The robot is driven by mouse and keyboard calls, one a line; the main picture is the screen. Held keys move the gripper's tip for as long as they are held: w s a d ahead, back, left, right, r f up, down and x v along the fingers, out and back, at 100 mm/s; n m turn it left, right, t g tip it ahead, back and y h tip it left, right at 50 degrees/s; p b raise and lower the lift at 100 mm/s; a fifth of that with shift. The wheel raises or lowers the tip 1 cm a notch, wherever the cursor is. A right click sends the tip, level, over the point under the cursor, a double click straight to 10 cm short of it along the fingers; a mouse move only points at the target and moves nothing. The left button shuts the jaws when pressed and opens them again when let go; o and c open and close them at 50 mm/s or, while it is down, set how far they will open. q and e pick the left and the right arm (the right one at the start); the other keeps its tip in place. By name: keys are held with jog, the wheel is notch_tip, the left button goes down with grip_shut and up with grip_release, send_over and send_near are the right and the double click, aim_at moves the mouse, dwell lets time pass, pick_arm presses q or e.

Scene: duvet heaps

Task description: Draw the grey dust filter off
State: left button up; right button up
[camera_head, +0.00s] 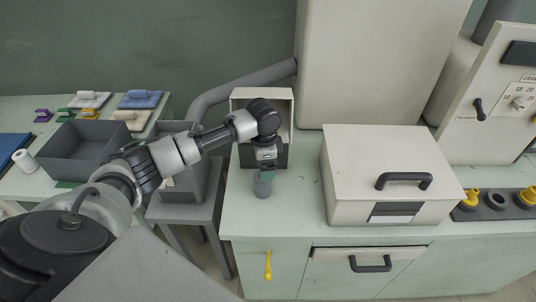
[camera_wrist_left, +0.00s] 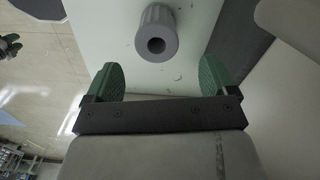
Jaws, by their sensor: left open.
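The grey dust filter (camera_head: 262,188) appears as a small ribbed grey cylinder on the pale green worktop, near its front left edge. In the left wrist view the filter (camera_wrist_left: 157,33) shows a round dark hole in its near end. My left gripper (camera_head: 265,168) reaches in from the left and hangs at the filter in the head view. In the wrist view the left gripper (camera_wrist_left: 158,75) has its green-padded fingers wide apart, with nothing between them. The filter lies beyond the fingertips, roughly centred on the gap.
A cream open-fronted box (camera_head: 284,96) stands behind the gripper. A cream lidded box (camera_head: 370,150) with a black handle stands to the right. A grey bin (camera_head: 85,150) is at the left. Bare worktop (camera_head: 300,195) lies between filter and lidded box.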

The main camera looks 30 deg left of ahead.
pick_arm(q)
jog(key=f, duration=0.2)
jog(key=s+f, duration=0.1)
jog(key=f, duration=0.1)
jog(key=shift+f, duration=0.35)
jog(key=f, duration=0.3)
jog(key=shift+w+f+p, duration=0.25)
jog(key=shift+w+p, duration=0.05)
jog(key=shift+s+f, duration=0.1)
jog(key=shift+f, duration=0.2)
pick_arm(e)
jog(key=shift+s+a+r, duration=0.2)
jog(key=shift+s+r, duration=0.05)
jog(key=shift+r, duration=0.1)
jog(key=shift+s, duration=0.1)
pick_arm(q)
jog(key=c, duration=1)
jog(key=shift+r+p, duration=3.5)
jog(key=shift+p, duration=0.25)
pick_arm(e)
notch_tip(320, 180, up, 8)
jog(key=shift+s+d+f, duration=0.15)
jog(key=shift+s+f, duration=0.05)
jog(key=shift+f, duration=0.05)
